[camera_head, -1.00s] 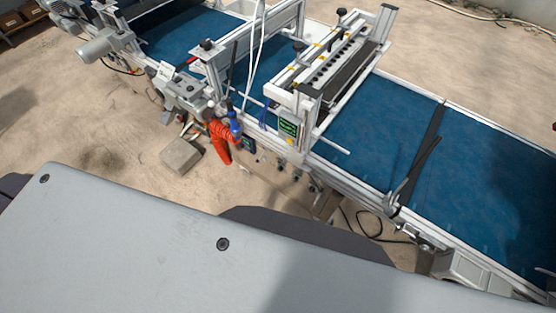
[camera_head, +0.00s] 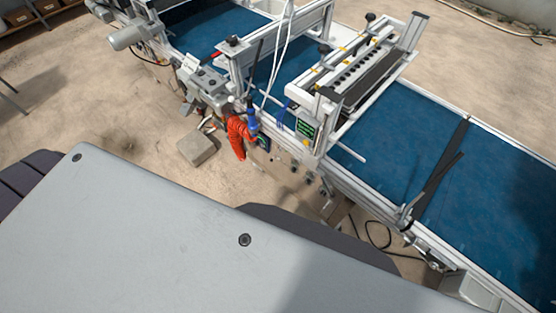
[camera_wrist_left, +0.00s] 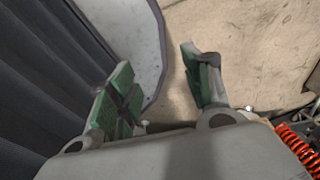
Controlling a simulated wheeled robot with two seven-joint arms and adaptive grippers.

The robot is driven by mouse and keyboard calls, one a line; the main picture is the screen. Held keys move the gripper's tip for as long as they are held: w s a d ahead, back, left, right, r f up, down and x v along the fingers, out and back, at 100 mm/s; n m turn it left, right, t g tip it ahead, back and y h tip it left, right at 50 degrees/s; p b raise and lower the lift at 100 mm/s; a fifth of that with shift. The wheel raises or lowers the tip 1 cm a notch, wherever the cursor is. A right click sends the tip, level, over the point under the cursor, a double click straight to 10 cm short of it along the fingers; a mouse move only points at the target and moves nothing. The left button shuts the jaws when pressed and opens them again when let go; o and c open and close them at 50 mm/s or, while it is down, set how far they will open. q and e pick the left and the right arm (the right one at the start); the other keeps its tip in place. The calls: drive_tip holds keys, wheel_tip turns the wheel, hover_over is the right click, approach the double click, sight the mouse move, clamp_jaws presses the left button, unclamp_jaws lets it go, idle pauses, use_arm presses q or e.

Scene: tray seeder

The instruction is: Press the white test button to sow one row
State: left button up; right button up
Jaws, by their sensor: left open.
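The seeder head (camera_head: 350,70) is a white-framed unit with a dark slotted bar, standing over the blue conveyor belt. A small control box with a green screen (camera_head: 306,128) is fixed to its near side. I cannot make out a white test button on it at this size. In the left wrist view my left gripper (camera_wrist_left: 160,88) is open, with green-padded fingers apart and nothing between them. It is over bare ground and beside my own body. Neither gripper shows in the head view.
The blue belt (camera_head: 390,140) runs from upper left to lower right. An orange coiled hose (camera_head: 238,138) hangs at the machine's near side, and also shows in the left wrist view (camera_wrist_left: 298,146). A grey block (camera_head: 197,149) lies on sandy ground. Black cables (camera_head: 380,238) loop below the frame.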

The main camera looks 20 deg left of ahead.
use_arm(q)
drive_tip(key=shift+c, duration=0.5)
clamp_jaws()
drive_tip(key=shift+a, duration=0.1)
idle(0.9)
